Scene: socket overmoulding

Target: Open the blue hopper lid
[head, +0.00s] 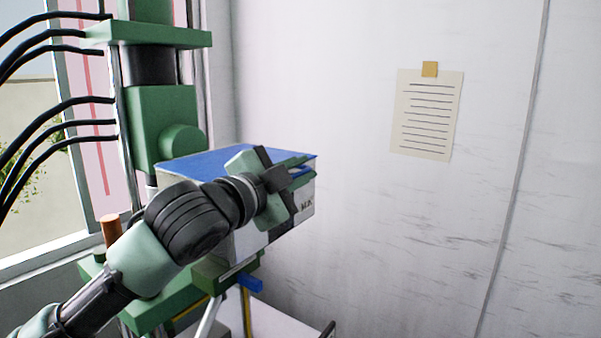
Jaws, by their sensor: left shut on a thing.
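The hopper (275,232) is a pale grey box with dark lettering on its side, standing against the green machine. Its blue lid (195,165) lies flat across the top and looks closed. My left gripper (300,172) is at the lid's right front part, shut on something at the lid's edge. The fingers and wrist hide part of the lid and the hopper's front. A small bit of blue shows between the fingers, likely the lid's handle or edge. My right gripper is not in view.
The green machine (160,120) with black cables rises behind and left of the hopper. An orange-brown cylinder (111,231) stands left of my arm. A white wall with a pinned note (426,115) is behind. The space right of the hopper is free.

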